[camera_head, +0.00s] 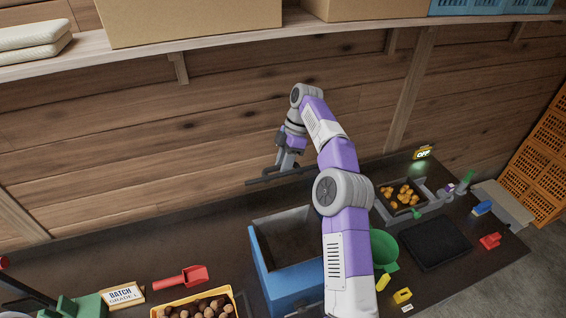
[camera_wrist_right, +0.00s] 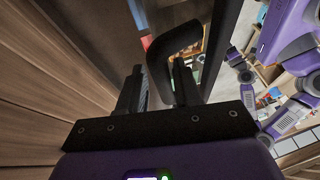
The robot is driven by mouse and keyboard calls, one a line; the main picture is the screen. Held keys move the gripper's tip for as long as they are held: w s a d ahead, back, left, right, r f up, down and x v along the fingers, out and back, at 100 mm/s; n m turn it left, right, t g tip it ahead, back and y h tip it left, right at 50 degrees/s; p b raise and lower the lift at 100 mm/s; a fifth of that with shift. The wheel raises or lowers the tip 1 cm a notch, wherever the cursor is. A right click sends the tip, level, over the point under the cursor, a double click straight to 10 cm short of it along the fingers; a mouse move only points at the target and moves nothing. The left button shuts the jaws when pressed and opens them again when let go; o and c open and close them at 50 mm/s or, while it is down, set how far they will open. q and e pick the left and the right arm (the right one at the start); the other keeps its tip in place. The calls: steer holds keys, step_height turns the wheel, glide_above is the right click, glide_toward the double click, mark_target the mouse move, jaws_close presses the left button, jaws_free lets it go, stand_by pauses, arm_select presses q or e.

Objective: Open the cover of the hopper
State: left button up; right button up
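The hopper (camera_head: 285,277) is a blue box on the dark worktop, below the middle of the head view. Its top is uncovered and its brown inside shows. Its dark cover (camera_head: 262,181) is raised behind it and shows nearly edge-on as a thin bar. My right gripper (camera_head: 284,166) is at this cover. In the right wrist view, the cover's black bent handle (camera_wrist_right: 160,82) lies between the two fingers, which look closed on it. The cover's dark edge (camera_wrist_right: 216,45) runs beside them. My right arm hides the hopper's right side.
A red scoop (camera_head: 182,279), a yellow crate of chestnuts (camera_head: 237,297) and a batch sign (camera_head: 122,295) are at left. A green funnel (camera_head: 383,248), a black tray (camera_head: 437,244) and a lit OFF sign (camera_head: 423,153) are at right. A shelf (camera_head: 200,43) overhangs the back.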

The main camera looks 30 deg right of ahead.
steer(key=shift+o, duration=0.6)
steer(key=shift+w+d, duration=0.1)
steer(key=shift+w, duration=0.05)
steer(key=shift+r, duration=0.1)
steer(key=shift+r, duration=0.1)
